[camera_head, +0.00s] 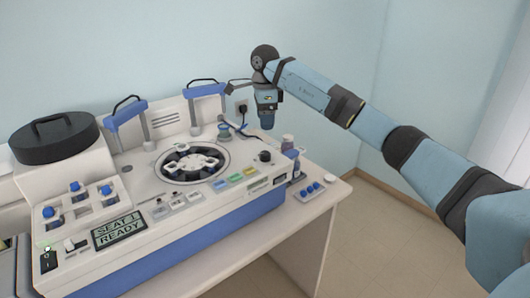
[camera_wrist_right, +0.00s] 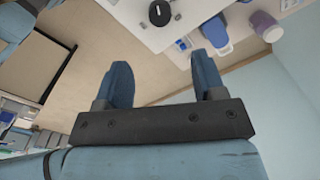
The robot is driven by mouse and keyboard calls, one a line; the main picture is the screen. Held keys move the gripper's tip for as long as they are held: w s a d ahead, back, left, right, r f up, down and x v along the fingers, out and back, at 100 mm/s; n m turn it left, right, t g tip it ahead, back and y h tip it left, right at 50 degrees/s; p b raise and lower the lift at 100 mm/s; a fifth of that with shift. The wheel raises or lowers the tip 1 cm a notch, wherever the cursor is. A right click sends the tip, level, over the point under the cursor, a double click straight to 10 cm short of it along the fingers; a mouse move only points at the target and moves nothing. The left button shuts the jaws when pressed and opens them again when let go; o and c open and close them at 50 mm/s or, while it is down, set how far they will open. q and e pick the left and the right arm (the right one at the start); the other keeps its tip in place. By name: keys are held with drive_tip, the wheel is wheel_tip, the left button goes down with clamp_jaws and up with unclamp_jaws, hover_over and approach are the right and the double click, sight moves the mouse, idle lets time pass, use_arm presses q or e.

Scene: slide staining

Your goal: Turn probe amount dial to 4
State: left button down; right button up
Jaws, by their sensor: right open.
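A black round dial (camera_head: 265,156) sits on the right end of the white and blue staining machine (camera_head: 217,218). It looks like the probe amount dial, but I cannot read its setting. A black knob (camera_wrist_right: 160,13) also shows at the top of the right wrist view. My right gripper (camera_head: 267,122) hangs pointing down above the back right of the machine, apart from the dial. In the right wrist view my right gripper (camera_wrist_right: 162,68) is open, with nothing between its fingers. My left gripper is not in view.
A bottle (camera_head: 287,143) and a tray with blue knobs (camera_head: 312,189) stand at the machine's right end. A carousel (camera_head: 192,161), blue-handled lifts (camera_head: 128,110) and a display reading "SEAT 1 READY" (camera_head: 119,233) are further left. The floor right of the table (camera_head: 331,212) is clear.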

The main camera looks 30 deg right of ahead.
sight(265, 153)
wheel_tip(265, 153, down, 12)
drive_tip(key=shift+p, duration=0.95)
drive_tip(key=c, duration=0.9)
